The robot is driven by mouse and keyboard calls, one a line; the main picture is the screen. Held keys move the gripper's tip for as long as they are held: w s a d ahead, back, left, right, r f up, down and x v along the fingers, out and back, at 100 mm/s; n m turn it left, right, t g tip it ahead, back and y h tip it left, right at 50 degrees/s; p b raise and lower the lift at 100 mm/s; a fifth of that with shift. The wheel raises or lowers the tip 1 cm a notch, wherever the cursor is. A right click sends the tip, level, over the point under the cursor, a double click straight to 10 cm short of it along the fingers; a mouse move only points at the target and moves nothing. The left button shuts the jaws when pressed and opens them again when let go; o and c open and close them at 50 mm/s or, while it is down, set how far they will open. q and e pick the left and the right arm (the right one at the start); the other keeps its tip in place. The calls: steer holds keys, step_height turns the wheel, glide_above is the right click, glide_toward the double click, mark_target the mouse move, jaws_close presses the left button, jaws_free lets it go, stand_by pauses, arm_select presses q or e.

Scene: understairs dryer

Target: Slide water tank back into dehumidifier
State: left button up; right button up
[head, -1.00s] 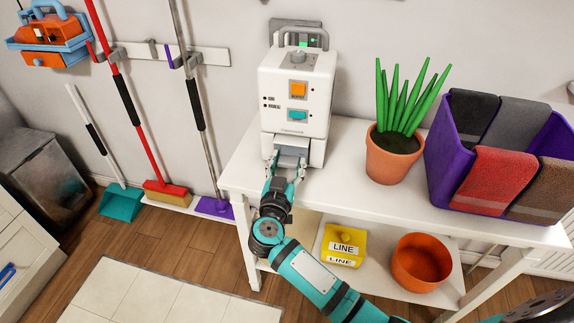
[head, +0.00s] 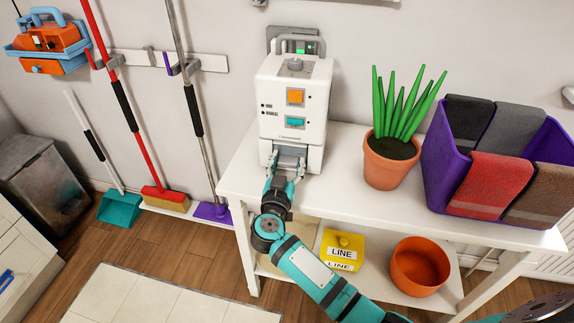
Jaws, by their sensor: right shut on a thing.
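The white dehumidifier (head: 294,110) stands upright on the white table, with an orange and a teal button on its front. The grey water tank (head: 291,154) shows in the opening low on its front; how far in it sits is hard to tell. My right gripper (head: 287,167) is shut on the tank, with a finger at either side of its front. The gripper and the opening's edges hide the rest of the tank. My left gripper is not in view.
On the white table (head: 350,198), a potted plant (head: 388,170) and a purple bin of towels (head: 443,165) stand to the right. A yellow box (head: 341,250) and an orange pot (head: 420,266) sit on the lower shelf. Brooms hang at left.

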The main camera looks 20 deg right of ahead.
steer(key=o, duration=1.3)
steer(key=shift+o, duration=0.2)
steer(key=shift+s+a+f, duration=0.1)
steer(key=shift+s+a, duration=0.1)
steer(key=shift+s, duration=0.15)
steer(key=v, duration=0.7)
